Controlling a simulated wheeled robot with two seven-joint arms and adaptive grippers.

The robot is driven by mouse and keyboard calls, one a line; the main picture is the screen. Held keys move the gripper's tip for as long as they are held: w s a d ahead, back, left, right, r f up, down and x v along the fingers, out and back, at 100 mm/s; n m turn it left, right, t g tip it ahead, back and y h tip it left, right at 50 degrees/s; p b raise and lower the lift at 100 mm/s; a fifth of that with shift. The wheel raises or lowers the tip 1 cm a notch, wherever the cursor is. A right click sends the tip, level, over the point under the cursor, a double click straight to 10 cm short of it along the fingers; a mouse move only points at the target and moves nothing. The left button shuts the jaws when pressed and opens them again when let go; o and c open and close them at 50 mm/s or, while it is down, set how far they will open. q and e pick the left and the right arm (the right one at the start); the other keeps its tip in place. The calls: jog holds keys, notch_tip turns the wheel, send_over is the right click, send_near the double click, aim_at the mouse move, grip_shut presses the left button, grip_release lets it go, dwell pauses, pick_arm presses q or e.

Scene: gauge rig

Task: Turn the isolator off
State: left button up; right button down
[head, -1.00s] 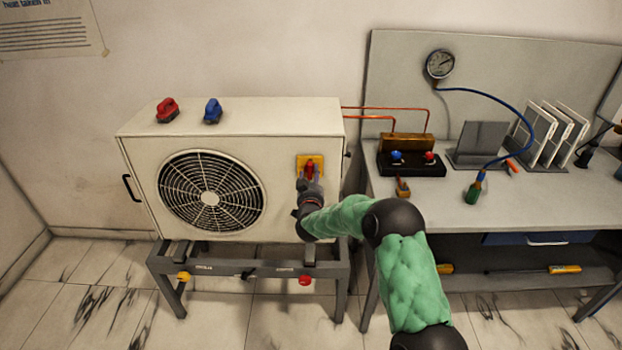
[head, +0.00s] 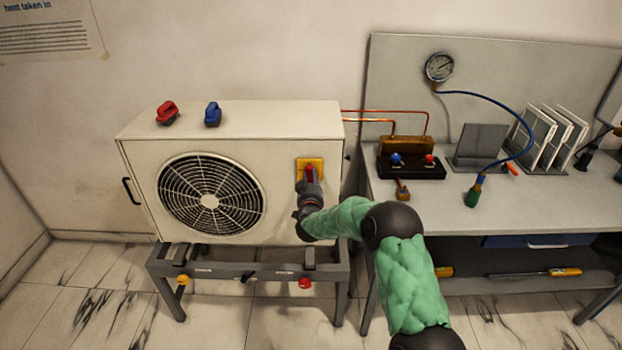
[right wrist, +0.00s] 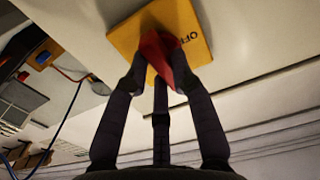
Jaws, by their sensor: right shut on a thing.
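The isolator is a yellow plate (head: 316,163) with a red handle (head: 310,173) on the front of the cream outdoor unit (head: 290,220), right of the fan grille. My right gripper (head: 310,184) is at the handle and shut on it. In the right wrist view, the fingers (right wrist: 158,78) close on both sides of the red handle (right wrist: 160,52). The yellow plate (right wrist: 192,20) there bears lettering that looks like "OFF", partly hidden by the handle. My left gripper is not in view.
A red clamp (head: 167,113) and a blue clamp (head: 212,114) sit on top of the unit. The bench (head: 420,215) at the right holds a manifold block (head: 410,166) and a blue hose. A pressure gauge (head: 439,67) hangs on its back panel. Copper pipes link unit and bench.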

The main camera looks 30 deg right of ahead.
jog(key=n+p, duration=0.2)
jog(key=n, duration=0.2)
jog(key=n+p, duration=0.3)
jog(key=n, duration=0.1)
jog(key=shift+a+r+n, duration=0.2)
jog(key=shift+n, duration=0.2)
jog(key=n+p, duration=0.2)
jog(key=n, duration=0.2)
jog(key=shift+w+n, duration=0.1)
jog(key=shift+n, duration=0.2)
jog(key=shift+a+f+n+p, duration=0.15)
jog(key=shift+n+p, duration=0.6)
jog(key=shift+n, duration=1.45)
jog(key=c, duration=1)
grip_release()
jog(key=shift+w, duration=0.1)
jog(key=shift+c, duration=0.2)
